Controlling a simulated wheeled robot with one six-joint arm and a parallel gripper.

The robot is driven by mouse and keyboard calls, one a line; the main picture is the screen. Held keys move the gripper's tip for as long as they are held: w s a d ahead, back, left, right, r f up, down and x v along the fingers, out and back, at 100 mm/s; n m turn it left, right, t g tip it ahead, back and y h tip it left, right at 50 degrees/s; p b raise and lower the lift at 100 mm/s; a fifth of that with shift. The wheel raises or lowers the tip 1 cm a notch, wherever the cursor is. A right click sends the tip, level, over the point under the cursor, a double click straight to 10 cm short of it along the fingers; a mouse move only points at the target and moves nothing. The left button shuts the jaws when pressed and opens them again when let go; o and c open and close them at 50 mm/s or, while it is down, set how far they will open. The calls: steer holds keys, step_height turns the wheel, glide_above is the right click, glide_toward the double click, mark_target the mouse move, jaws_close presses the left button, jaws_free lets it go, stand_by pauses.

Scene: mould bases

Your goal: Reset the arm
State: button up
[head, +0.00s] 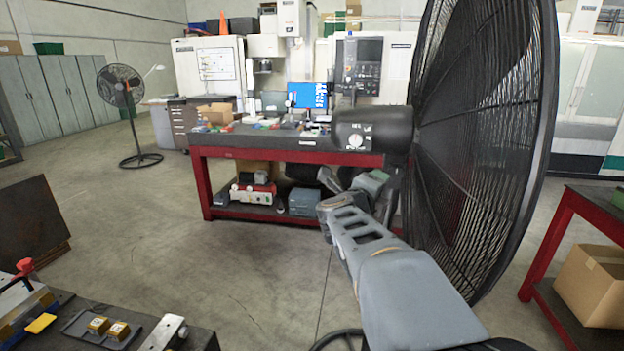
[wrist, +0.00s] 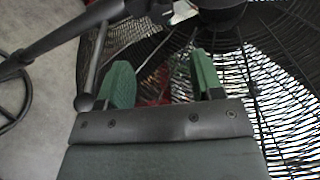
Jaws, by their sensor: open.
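My gripper shows in the wrist view (wrist: 162,85), with two green fingers standing apart and nothing held between them. Behind the fingers is the wire cage of a large black fan (wrist: 275,110). In the head view my arm reaches forward from the lower right, and the end of it is partly hidden near the fan's stand. The large black fan (head: 480,150) fills the right of the head view, close beside my arm. I cannot tell whether my arm touches it.
A red-framed workbench (head: 200,185) with tools on it stands ahead. A dark table (head: 200,338) with two yellow-topped blocks (head: 108,328) in a tray is at lower left. A second red bench (head: 560,230) with a cardboard box (head: 595,285) is at right. The floor at centre left is clear.

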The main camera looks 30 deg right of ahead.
steer(key=w+a+f+n+t+y, duration=0.2)
steer(key=a+f+n+y, duration=0.3)
steer(key=a+n+y, duration=0.4)
steer(key=w+a+f+n+t+y, duration=0.2)
steer(key=w+a+f+n+y, duration=0.15)
steer(key=a+f+n, duration=0.6)
steer(key=s+a+f+n+g+y, duration=0.1)
steer(key=s+a+f+n+g, duration=0.1)
steer(key=s+a+n+g, duration=0.2)
steer(key=s+a+f+n+g+y, duration=0.1)
steer(key=s+a+f+n+g, duration=0.2)
steer(key=s+n, duration=0.7)
steer(key=shift+s+a+f+g+y, duration=0.4)
steer(key=shift+s+a, duration=0.1)
steer(key=shift+s, duration=0.6)
steer(key=shift+a+r+n, duration=0.2)
steer(key=shift+a+n, duration=0.15)
steer(key=shift+a, duration=0.05)
